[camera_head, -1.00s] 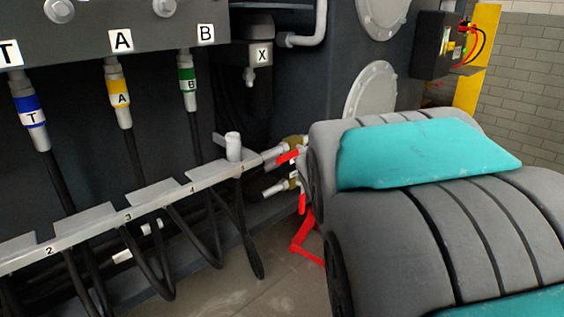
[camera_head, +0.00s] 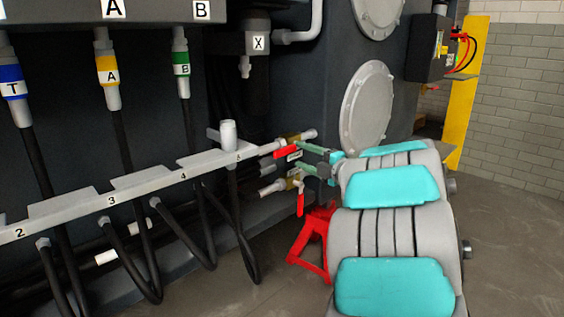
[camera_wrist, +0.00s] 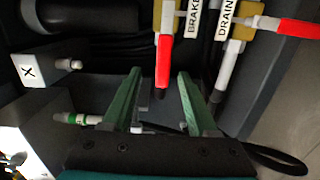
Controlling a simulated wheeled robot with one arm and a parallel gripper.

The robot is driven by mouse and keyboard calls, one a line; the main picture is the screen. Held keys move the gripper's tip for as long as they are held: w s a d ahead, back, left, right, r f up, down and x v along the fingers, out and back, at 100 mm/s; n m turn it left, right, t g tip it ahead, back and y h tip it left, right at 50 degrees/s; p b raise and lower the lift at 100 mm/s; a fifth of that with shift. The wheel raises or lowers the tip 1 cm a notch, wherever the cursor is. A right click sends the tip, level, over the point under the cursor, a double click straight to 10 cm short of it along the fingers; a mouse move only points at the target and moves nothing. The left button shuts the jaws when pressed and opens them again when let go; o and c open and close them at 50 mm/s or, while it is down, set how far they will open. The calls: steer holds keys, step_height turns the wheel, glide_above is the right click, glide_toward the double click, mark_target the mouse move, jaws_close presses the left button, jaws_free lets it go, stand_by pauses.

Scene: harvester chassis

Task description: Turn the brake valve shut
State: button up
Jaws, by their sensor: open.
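The brake valve is the upper of two brass valves (camera_head: 292,138) on the pipes; its red lever (camera_head: 286,152) lies roughly along its pipe. In the wrist view, the label BRAKE (camera_wrist: 193,15) is beside the valve, and the red lever (camera_wrist: 164,60) points down the picture. My gripper (camera_head: 303,158) is open, its green fingers close to the valves. In the wrist view, the lever's end shows between the fingertips of my gripper (camera_wrist: 159,76); I cannot tell whether they touch it.
The drain valve is just below, with its red lever (camera_head: 300,204) hanging down; its label DRAIN (camera_wrist: 227,15) shows in the wrist view. A numbered hose rail (camera_head: 140,180) with black hoses stands at left. A red stand (camera_head: 314,240) is on the floor. The floor at right is clear.

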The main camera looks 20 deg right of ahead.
mark_target(284, 153)
steer(key=shift+n+y, duration=0.5)
steer(key=shift+y, duration=0.1)
steer(key=x, duration=0.5)
steer(key=f+b+x, duration=0.1)
steer(key=x, duration=0.1)
steer(key=shift+w+a, duration=0.15)
steer(key=shift+a, duration=0.3)
jaws_close()
stand_by(0.6)
